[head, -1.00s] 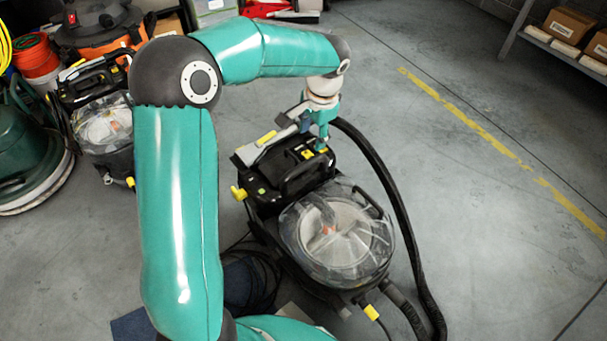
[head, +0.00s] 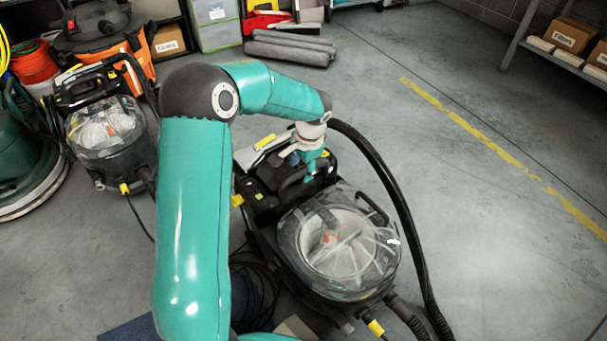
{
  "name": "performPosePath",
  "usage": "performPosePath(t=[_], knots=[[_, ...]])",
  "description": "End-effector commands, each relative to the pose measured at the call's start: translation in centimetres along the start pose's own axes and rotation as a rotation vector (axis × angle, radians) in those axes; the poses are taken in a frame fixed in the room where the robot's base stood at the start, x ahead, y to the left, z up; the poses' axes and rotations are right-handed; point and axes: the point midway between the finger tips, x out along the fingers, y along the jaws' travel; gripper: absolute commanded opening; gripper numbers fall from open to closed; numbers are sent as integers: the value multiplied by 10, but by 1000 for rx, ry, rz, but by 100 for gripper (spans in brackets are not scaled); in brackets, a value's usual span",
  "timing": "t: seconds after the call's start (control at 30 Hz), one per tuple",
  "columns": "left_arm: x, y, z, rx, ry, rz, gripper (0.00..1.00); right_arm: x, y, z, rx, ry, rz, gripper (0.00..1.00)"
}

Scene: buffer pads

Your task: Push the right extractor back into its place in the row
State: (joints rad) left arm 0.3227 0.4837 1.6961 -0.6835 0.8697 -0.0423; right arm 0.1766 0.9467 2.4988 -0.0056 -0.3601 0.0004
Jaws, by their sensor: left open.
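The right extractor (head: 338,262) stands in the middle of the floor, a black machine with a clear round dome, yellow clips and a thick black hose. My left gripper (head: 309,178) is open above its black rear part, close to the black handle behind the dome. I cannot tell whether the fingers touch the handle. My left arm hides part of the floor and the machine's left surroundings. A second, similar extractor (head: 105,135) stands to the left, farther back. My right gripper is not in view.
A green floor machine (head: 22,165) stands at the far left. An orange and black vacuum (head: 100,35), grey rolls (head: 290,48) and storage bins (head: 217,30) line the back. Coiled cable lies beside the right extractor. The floor right of it is clear to the yellow line (head: 480,135).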

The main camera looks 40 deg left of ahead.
Motion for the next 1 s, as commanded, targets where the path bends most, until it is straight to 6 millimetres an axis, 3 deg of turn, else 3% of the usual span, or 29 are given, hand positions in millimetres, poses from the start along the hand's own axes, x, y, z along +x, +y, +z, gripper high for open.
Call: performPosePath(t=[0.13,0.47,0.77,0.97,1.0], knots=[[12,0,0,0,0,0,51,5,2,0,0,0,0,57],[13,0,0,-1,0,0,51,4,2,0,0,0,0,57],[13,0,0,-1,0,1,1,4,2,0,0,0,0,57],[13,0,1,-2,0,1,0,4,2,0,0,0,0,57],[10,12,-3,8,1,2,0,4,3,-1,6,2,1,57]])
